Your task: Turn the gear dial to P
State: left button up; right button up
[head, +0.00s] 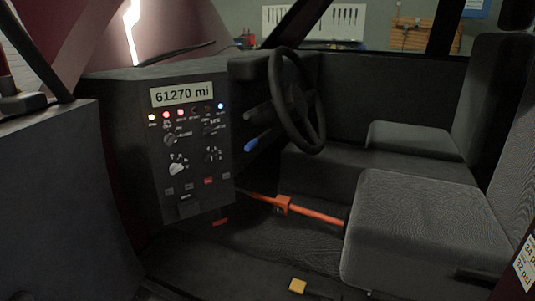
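A dark control panel (190,190) faces me left of centre, under a display reading 61270 mi (181,95). It carries several small knobs. A knob with a pale face (178,167) is at the lower left of the panel, and a darker round knob (212,155) is to its right. Another knob (170,140) is higher up on the left. The labels are too small to read, so I cannot tell which knob is the gear dial or where it points. Neither of my grippers is in view.
A steering wheel (296,101) and a blue-tipped lever (258,141) are right of the panel. An orange bar (318,215) runs low toward the front seat (420,228). A yellow block (297,286) lies on the floor. The space before the panel looks clear.

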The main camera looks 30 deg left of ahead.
aim_at(175, 168)
jog(key=u, duration=1.3)
jog(key=z, duration=0.15)
